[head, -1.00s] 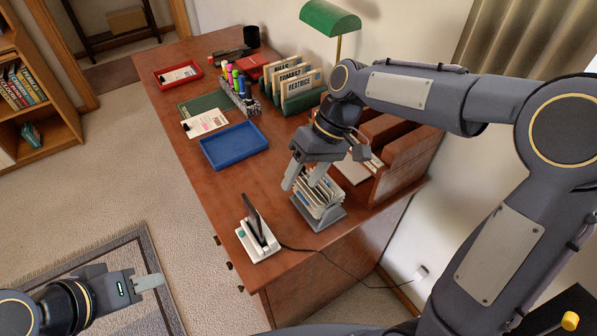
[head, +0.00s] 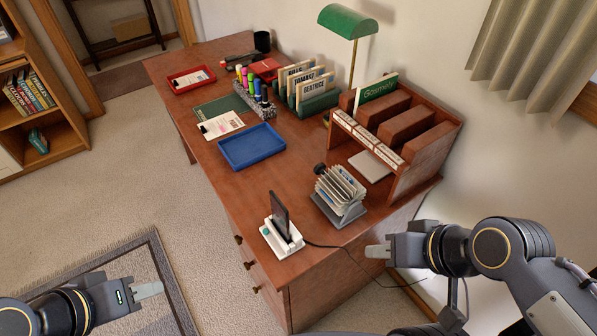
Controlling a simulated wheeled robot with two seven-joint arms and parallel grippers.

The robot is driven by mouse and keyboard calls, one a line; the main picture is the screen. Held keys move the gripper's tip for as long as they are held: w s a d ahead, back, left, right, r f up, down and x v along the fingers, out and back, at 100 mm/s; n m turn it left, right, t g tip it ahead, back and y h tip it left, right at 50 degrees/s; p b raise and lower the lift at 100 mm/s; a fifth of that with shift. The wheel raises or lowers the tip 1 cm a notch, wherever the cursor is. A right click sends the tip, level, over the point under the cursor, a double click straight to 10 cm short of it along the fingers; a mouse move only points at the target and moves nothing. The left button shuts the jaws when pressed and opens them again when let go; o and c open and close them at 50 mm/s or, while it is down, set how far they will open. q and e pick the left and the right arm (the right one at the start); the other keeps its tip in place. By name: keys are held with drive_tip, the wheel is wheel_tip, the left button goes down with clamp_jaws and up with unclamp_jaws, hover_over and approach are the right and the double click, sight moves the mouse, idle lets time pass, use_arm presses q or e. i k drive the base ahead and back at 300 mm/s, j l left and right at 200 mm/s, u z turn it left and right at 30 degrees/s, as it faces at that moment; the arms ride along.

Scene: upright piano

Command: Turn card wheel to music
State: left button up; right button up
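The card wheel (head: 341,188) is a rotary file of white cards, some with blue parts, on a grey base near the desk's front right corner. A dark round knob (head: 320,169) shows at its left side. The writing on its cards is too small to read. My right gripper (head: 377,251) is low and to the right of the card wheel, beyond the desk's edge, apart from it. My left gripper (head: 150,290) is over the floor at the lower left, away from the desk. Both are seen edge-on, so their finger gaps are hidden.
A phone on a white dock (head: 281,236) stands left of the card wheel, its cable running right. A wooden organizer (head: 420,140) stands behind the wheel. A blue tray (head: 251,145), pen holder (head: 255,100) and green lamp (head: 348,20) are farther back.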

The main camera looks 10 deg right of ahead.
sight(340, 189)
drive_tip(key=j+z, duration=0.2)
drive_tip(key=j, duration=0.65)
drive_tip(key=k+j+z, duration=0.2)
drive_tip(key=j, duration=0.65)
drive_tip(key=i+j+z, duration=0.2)
drive_tip(key=i+j, duration=0.15)
drive_tip(key=i+j+z, duration=0.2)
drive_tip(key=j, duration=0.4)
drive_tip(key=i+l, duration=0.1)
drive_tip(key=i, duration=0.2)
drive_tip(key=i+l+z, duration=0.1)
drive_tip(key=i, duration=0.2)
